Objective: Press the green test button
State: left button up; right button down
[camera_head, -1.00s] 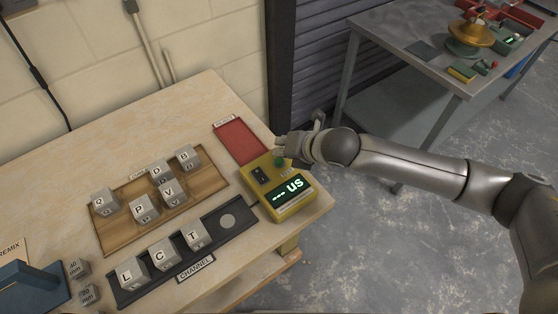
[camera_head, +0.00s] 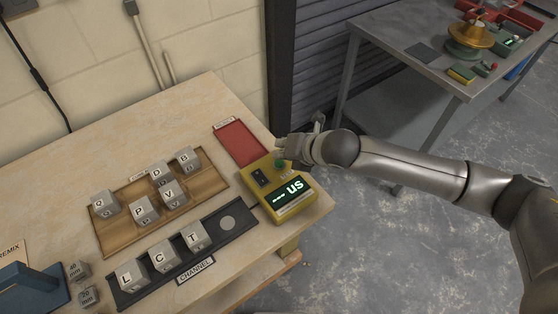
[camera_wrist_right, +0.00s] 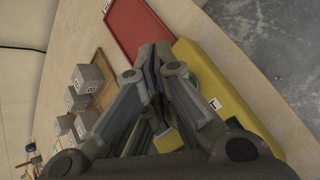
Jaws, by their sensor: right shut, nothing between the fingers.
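The yellow tester box (camera_head: 302,207) sits at the right end of the wooden table. Its lit display reads dashes and "US". The green button (camera_head: 280,163) is on the box's far end. My right gripper (camera_head: 282,148) is shut and empty, right by the button at its far side; I cannot tell whether it touches it. In the right wrist view the closed fingers (camera_wrist_right: 157,55) are beside the yellow box (camera_wrist_right: 222,88), and they largely hide the button. My left gripper is not in view.
A red tray (camera_head: 240,142) lies behind the box. A wooden tray (camera_head: 118,232) and a black channel rack (camera_head: 213,239) hold lettered cubes to the left. A blue object (camera_head: 28,287) stands at the front left. A grey metal table (camera_head: 400,45) stands at the back right.

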jog(key=shift+f, duration=0.15)
jog(key=shift+f, duration=0.25)
jog(key=shift+f, duration=0.55)
dwell(0.7)
jog(key=shift+r, duration=0.15)
jog(key=shift+r+p, duration=0.8)
jog(key=shift+p, duration=0.25)
notch_tip(320, 180, up, 5)
jog(key=p, duration=0.5)
jog(key=shift+r, duration=0.1)
